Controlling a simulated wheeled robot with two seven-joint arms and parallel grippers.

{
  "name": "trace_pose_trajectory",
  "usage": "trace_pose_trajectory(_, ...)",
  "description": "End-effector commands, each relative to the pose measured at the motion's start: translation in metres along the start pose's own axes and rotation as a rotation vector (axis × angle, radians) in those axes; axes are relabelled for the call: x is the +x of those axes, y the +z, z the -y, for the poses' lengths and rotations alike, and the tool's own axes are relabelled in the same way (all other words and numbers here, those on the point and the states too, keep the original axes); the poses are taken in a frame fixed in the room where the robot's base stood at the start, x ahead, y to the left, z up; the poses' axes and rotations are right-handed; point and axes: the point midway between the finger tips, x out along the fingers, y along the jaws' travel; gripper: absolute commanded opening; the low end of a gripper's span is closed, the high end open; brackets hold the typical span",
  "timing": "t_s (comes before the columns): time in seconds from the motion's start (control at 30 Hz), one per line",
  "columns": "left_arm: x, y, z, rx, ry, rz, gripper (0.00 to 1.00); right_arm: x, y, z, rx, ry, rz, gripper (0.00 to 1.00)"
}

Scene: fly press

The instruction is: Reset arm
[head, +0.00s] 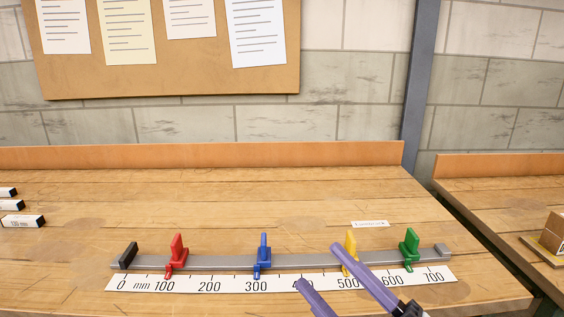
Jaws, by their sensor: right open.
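My right gripper (317,266) comes in from the bottom right with its two purple fingers apart and nothing between them. Its upper finger passes in front of the lower part of the yellow stop (351,243), and its lower finger lies over the ruler (231,284) near the 400 mark. I cannot tell whether the upper finger touches the yellow stop. The stop stands on a grey rail (214,262) along with a red stop (177,250), a blue stop (263,250) and a green stop (410,246). My left gripper is not in view.
A black end block (126,255) sits at the rail's left end. A small white label (370,224) lies behind the rail. Several marked blocks (22,221) lie at the far left. A cardboard box (553,233) is on the right-hand table. The bench behind the rail is mostly clear.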

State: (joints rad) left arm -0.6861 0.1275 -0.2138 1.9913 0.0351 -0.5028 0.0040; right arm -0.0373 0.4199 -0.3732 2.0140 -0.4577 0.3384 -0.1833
Motion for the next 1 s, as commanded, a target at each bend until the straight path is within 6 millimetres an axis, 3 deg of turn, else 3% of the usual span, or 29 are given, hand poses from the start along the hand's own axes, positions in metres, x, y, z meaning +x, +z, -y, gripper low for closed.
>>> trace_pose_trajectory(0.03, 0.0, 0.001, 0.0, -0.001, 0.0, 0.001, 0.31, -0.021, 0.028, 0.023, 0.138, -0.005, 0.156, 0.56)
trace_pose_trajectory(0.1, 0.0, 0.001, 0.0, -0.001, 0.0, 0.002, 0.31, -0.051, 0.059, 0.052, 0.294, -0.014, 0.341, 0.56)
trace_pose_trajectory(0.2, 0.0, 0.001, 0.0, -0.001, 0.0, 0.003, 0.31, -0.098, 0.088, 0.095, 0.48, -0.033, 0.565, 0.56)
trace_pose_trajectory(0.3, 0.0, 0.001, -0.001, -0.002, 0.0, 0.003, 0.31, -0.148, 0.102, 0.139, 0.644, -0.055, 0.768, 0.56)
trace_pose_trajectory(0.43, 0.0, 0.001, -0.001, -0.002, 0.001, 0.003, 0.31, -0.22, 0.101, 0.196, 0.85, -0.09, 1.025, 0.56)
trace_pose_trajectory(0.6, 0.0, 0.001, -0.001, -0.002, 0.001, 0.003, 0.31, -0.301, 0.073, 0.255, 1.069, -0.133, 1.304, 0.56)
trace_pose_trajectory(0.7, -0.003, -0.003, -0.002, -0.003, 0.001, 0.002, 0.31, -0.325, 0.058, 0.269, 1.14, -0.147, 1.394, 0.56)
trace_pose_trajectory(0.77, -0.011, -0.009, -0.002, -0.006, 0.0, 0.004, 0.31, -0.32, 0.057, 0.258, 1.131, -0.143, 1.386, 0.56)
trace_pose_trajectory(1.0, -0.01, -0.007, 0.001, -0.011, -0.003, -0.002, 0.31, -0.321, 0.059, 0.259, 1.126, -0.14, 1.385, 0.56)
